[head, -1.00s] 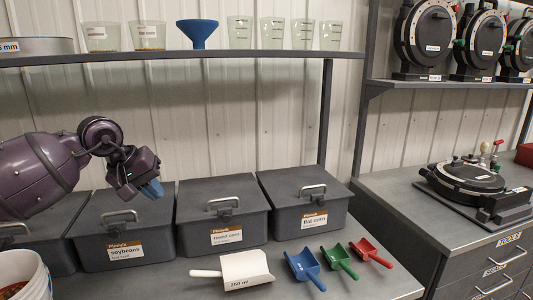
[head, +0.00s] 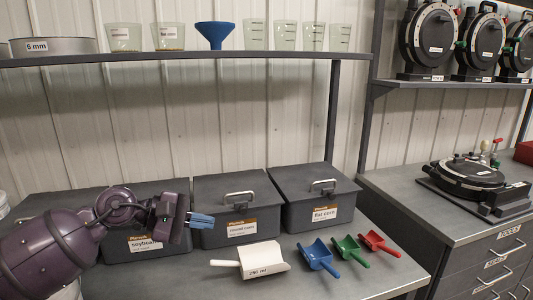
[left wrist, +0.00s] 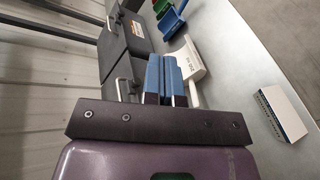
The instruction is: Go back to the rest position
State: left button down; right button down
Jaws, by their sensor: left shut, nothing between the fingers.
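My left gripper (head: 201,220) has blue fingers and a purple arm that comes in from the left in the head view. It is shut and empty, held in front of the soybeans bin (head: 119,248) and the round corn bin (head: 228,191). Its closed fingers (left wrist: 162,80) also show in the left wrist view, pointing along the row of bins. My right gripper is not in view.
The flat corn bin (head: 322,186) stands to the right. A white scoop (head: 262,259) and blue (head: 317,256), green (head: 348,247) and red (head: 377,241) scoops lie on the bench. A shelf (head: 190,57) with cups and a blue funnel (head: 215,33) runs above.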

pick_arm(q)
jog(key=s+a+f+m+t+y, duration=0.5)
jog(key=a+f+m+t+y, duration=0.15)
jog(key=m, duration=0.55)
jog(key=s+a+f+m+t+y, duration=0.6)
jog(key=f+m+y, duration=0.15)
jog(key=m, duration=0.45)
jog(key=s+a+f+n+g, duration=0.1)
jog(key=s+f+n+g, duration=0.35)
jog(key=s, duration=0.35)
jog(key=s+f+n+g, duration=0.4)
jog(key=s+n+g, duration=0.15)
jog(key=s, duration=0.25)
jog(key=s+a+f+n+g, duration=0.1)
jog(key=s+f+n+g, duration=0.35)
jog(key=s, duration=0.35)
jog(key=w+f+t, duration=0.6)
jog(key=f+t, duration=0.3)
jog(key=f, duration=0.1)
jog(key=shift+w+h, duration=0.3)
jog(key=shift+w, duration=0.05)
